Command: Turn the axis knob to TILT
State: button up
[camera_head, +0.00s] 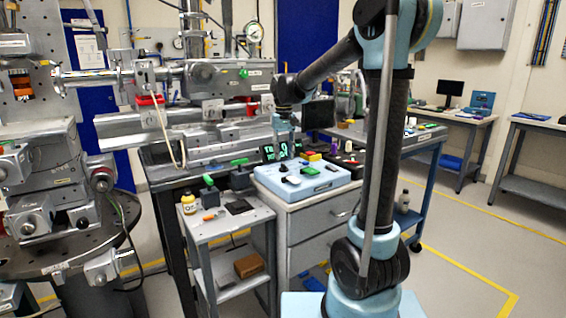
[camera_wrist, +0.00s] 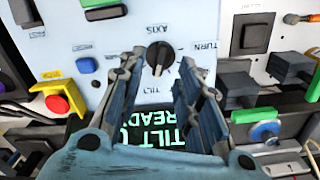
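The black axis knob (camera_wrist: 160,56) is on the pale panel of the control box (camera_head: 325,183). In the wrist view its pointer points down, toward the printed TILT label; the TURN label is to its right and AXIS above. The display (camera_wrist: 160,135) reads TILT and READY, upside down and partly covered by my gripper. My gripper (camera_wrist: 158,66) is open, its two fingers on either side of the knob with gaps visible. I cannot tell its height over the panel. In the head view my gripper (camera_head: 286,140) hangs above the box.
Black blocks with green handles (camera_head: 240,176) stand left of the box. A side cart (camera_head: 232,220) holds a yellow bottle (camera_head: 188,204).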

aim_at(284, 164)
notch_tip(284, 164, up, 8)
dwell(0.4)
